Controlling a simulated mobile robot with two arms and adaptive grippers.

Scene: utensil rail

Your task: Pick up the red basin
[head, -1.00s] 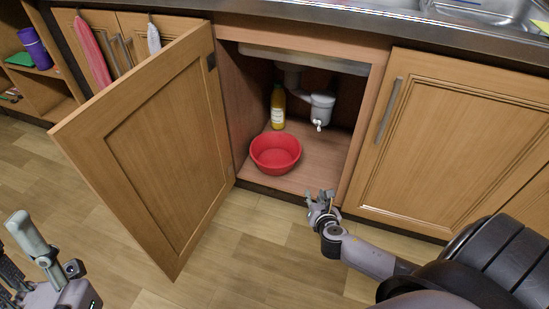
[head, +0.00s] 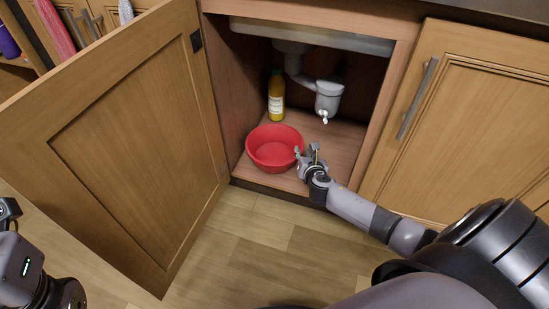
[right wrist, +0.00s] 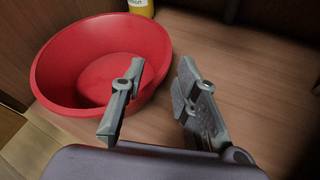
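The red basin (head: 274,152) stands upright on the floor of the open cabinet under the sink. It also shows in the right wrist view (right wrist: 85,75), at the upper left. My right gripper (head: 307,151) is at the basin's right front side, with its fingers spread and nothing held. In the right wrist view (right wrist: 161,72), the left finger overlaps the basin's inside and the right finger lies over bare cabinet floor. The basin's right rim shows between them. I cannot tell whether a finger touches it. Only part of my left arm shows at lower left; its fingers are out of view.
A yellow bottle (head: 276,97) stands behind the basin. A white drain trap (head: 328,97) hangs at the back right. The open cabinet door (head: 120,140) swings out on the left; a closed door (head: 470,130) is on the right. Cabinet floor right of the basin is clear.

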